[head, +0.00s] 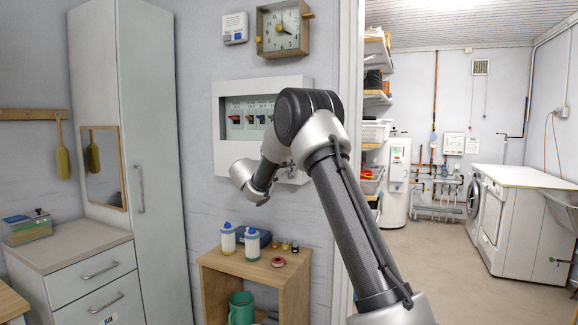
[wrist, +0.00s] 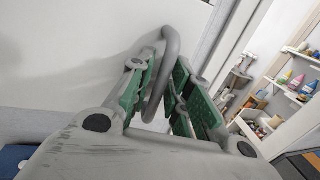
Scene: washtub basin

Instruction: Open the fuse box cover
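The fuse box (head: 218,112) is a white-framed box on the wall in the head view, with a row of switches showing in its window. My arm hides its right part and some of its lower edge. In the wrist view a grey curved handle (wrist: 172,48) stands out from a pale surface, which seems to be the cover (wrist: 75,50). My gripper (wrist: 166,75) has its green-padded fingers on either side of the handle. The fingers look apart, with a gap around the bar; any contact is unclear. The fingertips are hidden in the head view.
A wooden stand (head: 245,268) with bottles (head: 228,240) is below the box. A clock (head: 283,27) hangs above it. A tall cabinet (head: 150,120) stands left. The doorway to the laundry room is right, with open floor (head: 470,265).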

